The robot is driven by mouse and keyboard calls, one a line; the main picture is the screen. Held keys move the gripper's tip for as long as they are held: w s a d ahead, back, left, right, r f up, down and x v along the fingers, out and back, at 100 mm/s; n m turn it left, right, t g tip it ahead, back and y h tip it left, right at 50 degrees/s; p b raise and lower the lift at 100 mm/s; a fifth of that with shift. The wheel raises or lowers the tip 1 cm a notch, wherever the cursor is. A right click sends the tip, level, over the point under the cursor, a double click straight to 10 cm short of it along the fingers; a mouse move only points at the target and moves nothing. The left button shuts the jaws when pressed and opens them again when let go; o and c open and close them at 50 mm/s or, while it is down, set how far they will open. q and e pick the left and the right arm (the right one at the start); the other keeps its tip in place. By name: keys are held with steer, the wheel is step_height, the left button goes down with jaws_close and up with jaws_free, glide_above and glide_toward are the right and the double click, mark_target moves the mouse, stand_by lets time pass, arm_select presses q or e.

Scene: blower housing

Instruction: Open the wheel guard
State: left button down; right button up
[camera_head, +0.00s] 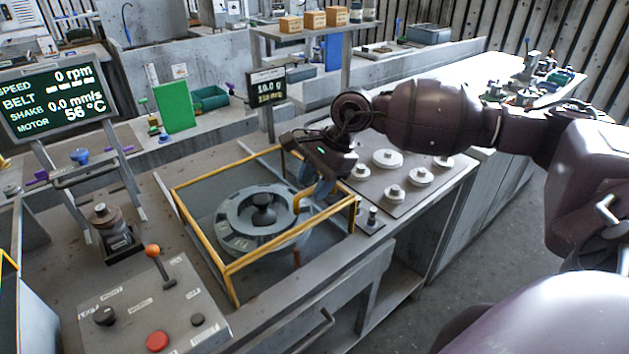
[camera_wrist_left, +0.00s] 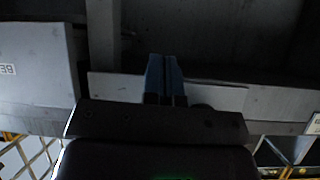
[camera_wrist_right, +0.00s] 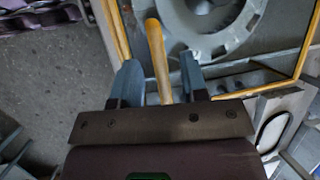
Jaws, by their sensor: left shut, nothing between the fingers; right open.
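The wheel guard (camera_head: 227,268) is a yellow-edged box frame with see-through sides. It stands down around the grey wheel (camera_head: 238,243) with its dark hub (camera_head: 263,210). A yellow handle bar (camera_head: 297,203) is at its front right; in the right wrist view the handle (camera_wrist_right: 157,55) lies between my fingers. My right gripper (camera_head: 316,192) is open at this handle, one finger on each side, with gaps visible in the right wrist view (camera_wrist_right: 158,75). My left gripper (camera_wrist_left: 165,70) is shut and empty in front of dark grey surfaces; the head view does not show it.
A control panel (camera_head: 128,310) with an orange-knobbed lever and red button is at the front left. A readout screen (camera_head: 55,100) reads 0 rpm. Round weights (camera_head: 388,158) sit on a plate right of the guard. A small display (camera_head: 267,88) stands behind it.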

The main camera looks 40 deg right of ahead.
jaws_close()
stand_by(0.3)
